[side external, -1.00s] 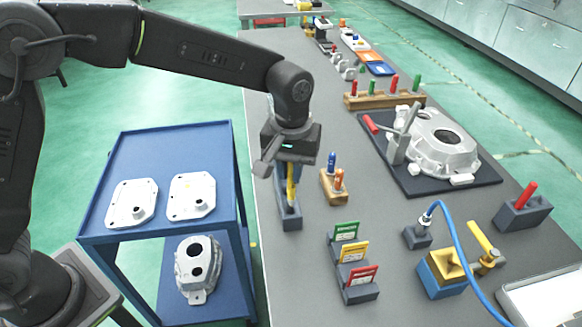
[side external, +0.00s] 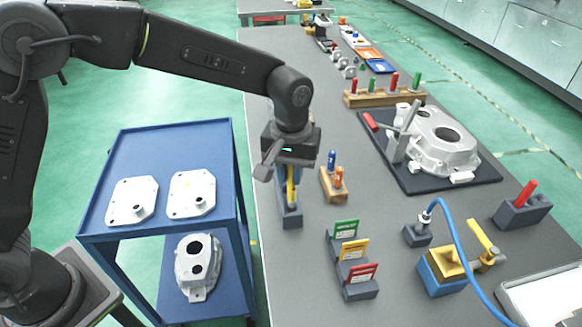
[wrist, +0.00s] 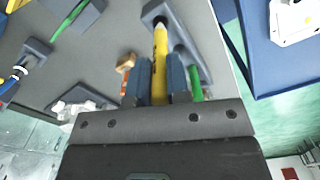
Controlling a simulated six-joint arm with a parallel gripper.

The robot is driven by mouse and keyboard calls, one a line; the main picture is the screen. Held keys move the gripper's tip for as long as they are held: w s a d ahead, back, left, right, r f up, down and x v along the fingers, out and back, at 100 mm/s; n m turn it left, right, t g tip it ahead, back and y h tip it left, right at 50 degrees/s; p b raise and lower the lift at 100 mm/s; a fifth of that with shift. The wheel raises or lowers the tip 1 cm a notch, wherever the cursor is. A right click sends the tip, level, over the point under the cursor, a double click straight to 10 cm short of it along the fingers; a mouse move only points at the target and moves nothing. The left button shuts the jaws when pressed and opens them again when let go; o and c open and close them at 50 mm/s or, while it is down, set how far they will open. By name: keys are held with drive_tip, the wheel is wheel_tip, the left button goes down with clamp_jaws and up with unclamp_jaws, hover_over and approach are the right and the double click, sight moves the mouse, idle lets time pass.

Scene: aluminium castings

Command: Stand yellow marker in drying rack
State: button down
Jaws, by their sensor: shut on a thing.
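The yellow marker (side external: 292,187) is between the fingers of my gripper (side external: 288,190), which is shut on it. In the wrist view the marker (wrist: 160,55) points lengthwise out between the two blue-grey fingers (wrist: 159,82). Its tip is over a dark grey, long, open holder (wrist: 198,62) at the table edge; the holder (side external: 291,221) is directly under my gripper in the side view. I cannot tell whether the marker touches it. A green stick (wrist: 195,84) shows beside the right finger. A wooden rack (side external: 362,102) farther back holds upright red and green markers.
A small wooden block (side external: 328,188) with blue and orange pieces stands just right of my gripper. Coloured card holders (side external: 358,291) are in front. A casting (side external: 437,150) with a clamp sits on a dark mat. The blue cart (side external: 130,238) is left of the table.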

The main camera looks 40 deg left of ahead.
sight(291, 203)
drive_tip(key=shift+f, duration=1.9)
drive_tip(key=c, duration=1)
unclamp_jaws()
wheel_tip(291, 203, up, 13)
drive_tip(key=shift+r, duration=0.4)
